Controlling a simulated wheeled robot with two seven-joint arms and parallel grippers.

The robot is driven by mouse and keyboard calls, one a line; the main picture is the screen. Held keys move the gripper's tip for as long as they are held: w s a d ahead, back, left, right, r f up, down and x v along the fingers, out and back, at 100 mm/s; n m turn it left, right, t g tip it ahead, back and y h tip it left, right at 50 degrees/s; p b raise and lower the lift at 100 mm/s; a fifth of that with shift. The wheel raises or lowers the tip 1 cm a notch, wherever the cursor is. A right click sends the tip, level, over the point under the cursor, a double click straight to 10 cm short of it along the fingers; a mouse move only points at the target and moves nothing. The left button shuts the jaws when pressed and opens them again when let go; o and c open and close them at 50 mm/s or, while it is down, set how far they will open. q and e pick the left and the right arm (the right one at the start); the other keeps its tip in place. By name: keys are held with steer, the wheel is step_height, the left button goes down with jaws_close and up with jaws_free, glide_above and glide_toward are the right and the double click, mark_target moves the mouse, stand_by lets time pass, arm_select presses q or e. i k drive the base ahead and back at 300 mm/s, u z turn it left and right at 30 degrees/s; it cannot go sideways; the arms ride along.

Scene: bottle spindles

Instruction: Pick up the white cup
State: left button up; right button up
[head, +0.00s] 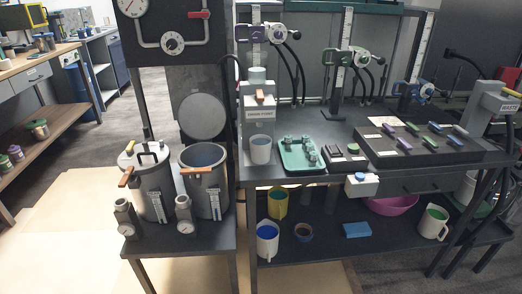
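Two other white vessels with handles are on the lower shelf: a jug with blue inside (267,246) at the left and a jug with green inside (432,224) at the right. Neither of my grippers shows in the head view.
A green tray (285,161) with small metal parts sits right of the cup. A black rack with coloured bars (400,146) lies further right. Two metal pots (150,190) (208,196) stand on a lower table at left. Open floor (75,225) lies left of it.

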mark_target(261, 150)
steer(key=u, duration=0.3)
steer(key=i, duration=1.35)
steer(key=z, duration=0.35)
